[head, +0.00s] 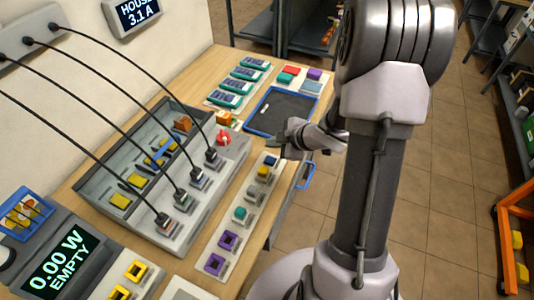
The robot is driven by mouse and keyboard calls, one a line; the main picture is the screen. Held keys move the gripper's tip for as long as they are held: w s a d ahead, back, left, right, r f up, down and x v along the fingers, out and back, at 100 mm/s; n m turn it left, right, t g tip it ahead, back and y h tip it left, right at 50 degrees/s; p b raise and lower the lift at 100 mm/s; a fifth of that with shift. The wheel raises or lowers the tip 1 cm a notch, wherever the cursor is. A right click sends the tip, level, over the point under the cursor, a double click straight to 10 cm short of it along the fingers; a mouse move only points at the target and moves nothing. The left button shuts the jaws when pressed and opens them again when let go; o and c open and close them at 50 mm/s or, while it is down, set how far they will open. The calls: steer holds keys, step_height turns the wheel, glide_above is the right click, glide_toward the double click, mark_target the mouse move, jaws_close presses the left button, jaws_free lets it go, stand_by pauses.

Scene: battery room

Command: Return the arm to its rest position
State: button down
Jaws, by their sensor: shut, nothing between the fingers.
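My gripper (286,140) is at the middle of the head view, over the right edge of the wooden bench (196,75). It is shut and empty. My arm rises from its column at the right and partly hides the gripper's wrist. The gripper's tips point left, close to the near corner of a dark tray with a blue rim (252,122). I cannot tell whether the tips touch anything.
A grey panel (220,166) with cables and a red knob (223,138) fills the bench's middle. A strip of coloured blocks (240,214) runs along the right edge, near a blue handle (306,176). Tiled floor (430,190) is clear at right; an orange frame (506,240) stands beyond.

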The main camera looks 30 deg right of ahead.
step_height(320, 180, up, 13)
steer(key=s+d+m+h+b, duration=0.1)
steer(key=m+h+b, duration=0.1)
steer(key=m+h, duration=0.45)
steer(key=s+a+r+m+g+y, duration=0.1)
steer(key=s+a+r+m+y, duration=0.1)
steer(key=s+a+m, duration=0.3)
steer(key=s+a+r+m+g+y+b, duration=0.1)
steer(key=s+a+r+m+y, duration=0.2)
steer(key=s+a, duration=1.1)
steer(key=s+m, duration=0.2)
steer(key=m, duration=0.1)
steer(key=shift+s+a+g+b, duration=0.2)
steer(key=shift+g+b, duration=0.1)
steer(key=shift+g, duration=0.1)
steer(key=shift+w+r, duration=0.1)
stand_by(1.0)
